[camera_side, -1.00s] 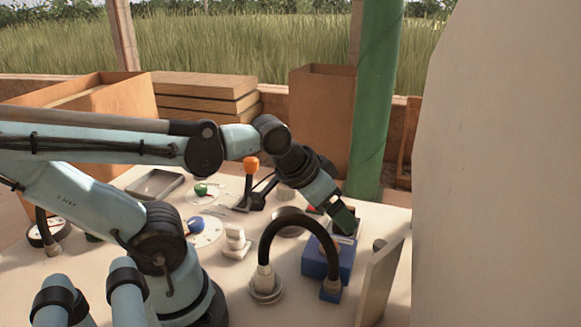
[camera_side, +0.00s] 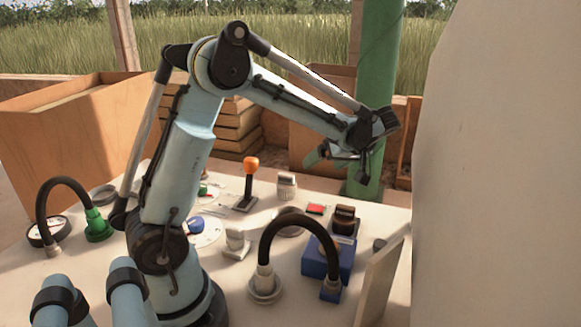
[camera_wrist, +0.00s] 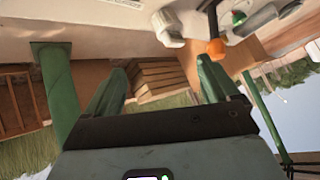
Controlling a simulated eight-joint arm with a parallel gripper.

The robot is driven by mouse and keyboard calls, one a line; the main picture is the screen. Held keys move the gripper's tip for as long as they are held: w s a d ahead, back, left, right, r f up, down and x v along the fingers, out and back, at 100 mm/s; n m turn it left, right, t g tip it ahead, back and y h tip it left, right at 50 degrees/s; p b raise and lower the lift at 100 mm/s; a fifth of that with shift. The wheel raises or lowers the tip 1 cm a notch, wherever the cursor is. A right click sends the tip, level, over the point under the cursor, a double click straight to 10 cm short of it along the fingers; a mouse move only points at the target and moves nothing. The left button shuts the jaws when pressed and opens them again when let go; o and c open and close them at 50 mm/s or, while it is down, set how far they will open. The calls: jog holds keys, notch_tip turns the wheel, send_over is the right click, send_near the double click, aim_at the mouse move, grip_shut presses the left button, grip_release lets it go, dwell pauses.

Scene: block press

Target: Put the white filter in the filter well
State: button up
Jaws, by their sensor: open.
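My gripper (camera_side: 335,165) is open and empty, raised above the far side of the table. In the wrist view its two green fingers (camera_wrist: 160,65) are spread wide with nothing between them. A small white cylinder with a dark band (camera_side: 287,185) stands at the table's back; what looks like the same piece is in the wrist view (camera_wrist: 167,25), beyond the fingertips and apart from them. Another white piece (camera_side: 236,243) stands near the table's middle. I cannot tell which is the filter. A round grey fitting (camera_side: 290,222), partly behind the black hose, may be the well; its inside is hidden.
An orange-topped lever (camera_side: 250,172) stands left of the white cylinder. A dark brown block (camera_side: 345,218) stands behind a blue box (camera_side: 318,262). An arched black hose (camera_side: 298,222) and an upright panel (camera_side: 381,280) stand in front. A green post (camera_side: 378,100) rises behind the gripper.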

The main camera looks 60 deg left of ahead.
aim_at(294, 177)
jog(key=a+f+n+g, duration=0.1)
jog(key=a+f+n, duration=0.1)
jog(key=s+a+f+n+g+y, duration=0.1)
jog(key=a+f+n, duration=0.2)
jog(key=s+a+f+n+g, duration=0.1)
jog(key=a+f+n+g, duration=0.1)
jog(key=a, duration=0.1)
jog(key=shift+s+a+f+n+y, duration=0.2)
jog(key=shift+s+n+y, duration=0.05)
jog(key=shift+n+y, duration=0.15)
jog(key=shift+s+d+x, duration=0.1)
jog(key=shift+s+x, duration=0.05)
jog(key=shift+x, duration=1.2)
jog(key=shift+s+d+x, duration=0.1)
jog(key=shift+d+x, duration=0.05)
jog(key=shift+x, duration=1.25)
jog(key=shift+f, duration=0.1)
jog(key=c, duration=1.3)
